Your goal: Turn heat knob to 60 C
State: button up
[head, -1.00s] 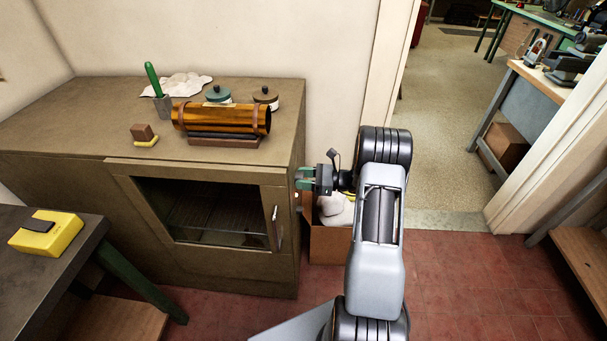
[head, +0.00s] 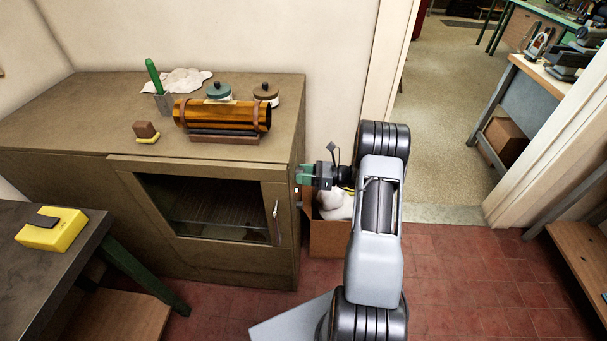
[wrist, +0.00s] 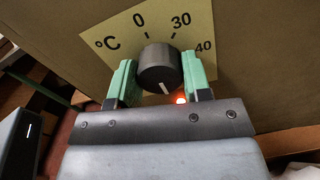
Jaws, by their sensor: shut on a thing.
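The heat knob (wrist: 159,66) is a black round knob on a pale yellow dial plate (wrist: 118,27) on the cabinet's side. The plate shows °C, 0, 30 and 40; other markings are hidden behind my gripper. The knob's white pointer line faces down, slightly right, in the wrist view. My gripper (wrist: 160,82) has its green fingers on either side of the knob and is shut on it. In the head view my gripper (head: 304,174) is at the right side of the brown cabinet (head: 70,118); the knob is hidden there.
A small orange light (wrist: 181,99) glows below the knob. The cabinet has a glass door with a handle (head: 277,222). A cardboard box (head: 326,238) with a pale bundle stands on the floor below my gripper. A brass tube (head: 222,115) lies on the cabinet top.

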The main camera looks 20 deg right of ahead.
jog(key=o, duration=0.9)
jog(key=b+v, duration=0.2)
jog(key=v, duration=1.2)
